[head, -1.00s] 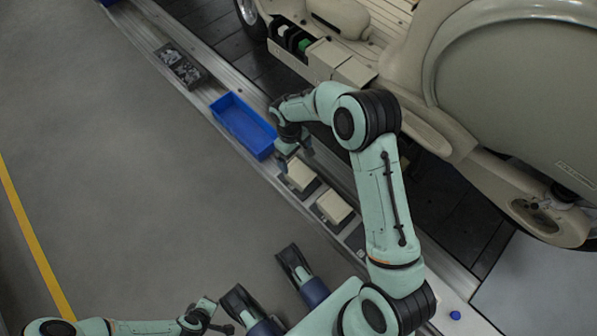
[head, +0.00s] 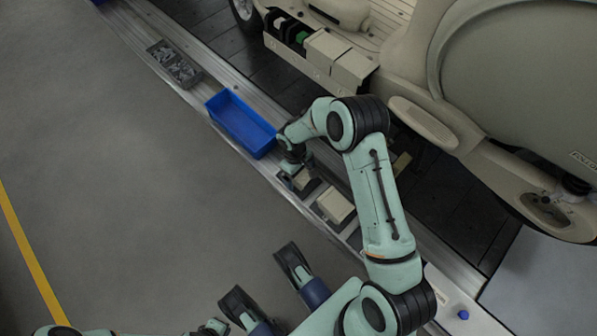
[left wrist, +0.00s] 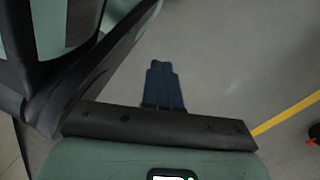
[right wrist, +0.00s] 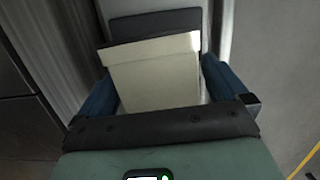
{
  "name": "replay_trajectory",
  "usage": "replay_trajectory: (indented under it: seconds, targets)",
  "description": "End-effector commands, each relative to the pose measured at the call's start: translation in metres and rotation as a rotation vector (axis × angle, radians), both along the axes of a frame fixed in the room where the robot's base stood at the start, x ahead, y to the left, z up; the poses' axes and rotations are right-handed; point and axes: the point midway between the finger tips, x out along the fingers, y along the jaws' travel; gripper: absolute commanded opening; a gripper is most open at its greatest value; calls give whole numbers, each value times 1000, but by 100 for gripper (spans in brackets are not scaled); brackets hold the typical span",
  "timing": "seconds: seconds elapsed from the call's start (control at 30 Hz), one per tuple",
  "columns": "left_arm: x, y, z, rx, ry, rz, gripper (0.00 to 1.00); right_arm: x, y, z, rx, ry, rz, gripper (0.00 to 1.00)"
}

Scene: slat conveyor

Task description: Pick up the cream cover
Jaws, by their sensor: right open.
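A cream cover (head: 303,180) sits in a dark holder on the long ledge, partly hidden under my right gripper (head: 292,169). In the right wrist view this cream cover (right wrist: 155,75) is a box-like piece between the two blue fingers of my right gripper (right wrist: 160,85). The fingers are apart, one on each side of it, and I see no clear grip. A second cream cover (head: 336,205) sits beside it, nearer the bottom right. My left gripper (left wrist: 163,82) shows its blue fingers close together over bare floor, with nothing between them.
A blue bin (head: 222,117) stands on the ledge just up-left of my right gripper. A grey tray of small parts (head: 174,63) lies farther along. A beige vehicle (head: 520,80) stands on the dark slats (head: 440,205). The grey floor (head: 120,190) at left is clear.

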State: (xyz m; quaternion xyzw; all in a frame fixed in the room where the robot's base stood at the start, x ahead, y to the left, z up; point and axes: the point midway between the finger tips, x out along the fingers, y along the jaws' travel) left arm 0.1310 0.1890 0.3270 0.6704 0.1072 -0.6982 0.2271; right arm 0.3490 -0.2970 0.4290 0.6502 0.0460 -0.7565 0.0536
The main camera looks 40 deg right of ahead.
Motion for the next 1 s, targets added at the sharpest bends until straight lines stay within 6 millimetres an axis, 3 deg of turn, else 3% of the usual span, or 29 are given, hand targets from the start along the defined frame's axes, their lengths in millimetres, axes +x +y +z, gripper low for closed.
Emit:
replay_trajectory:
  seconds: [0.07, 0.23, 0.27, 0.67, 0.87, 1.0]
  targets:
    - [0, 0, 1, 0, -1, 0, 0, 0, 0, 1, 0, -1, 0, 100]
    - [1, 0, 1, 0, -2, -1, 0, 0, 0, 1, 0, -1, 0, 48]
    - [1, 0, 1, 0, -2, -1, 0, 0, 0, 1, 0, -1, 0, 43]
    - [4, 0, 3, 1, -13, -2, 0, 1, 0, 8, -1, -3, 0, 43]
    - [19, -2, 15, 4, -62, -6, 0, 1, 0, 36, 0, -5, 1, 43]
    - [38, -5, 32, 7, -129, -12, 0, 1, 0, 74, -1, -7, 0, 43]
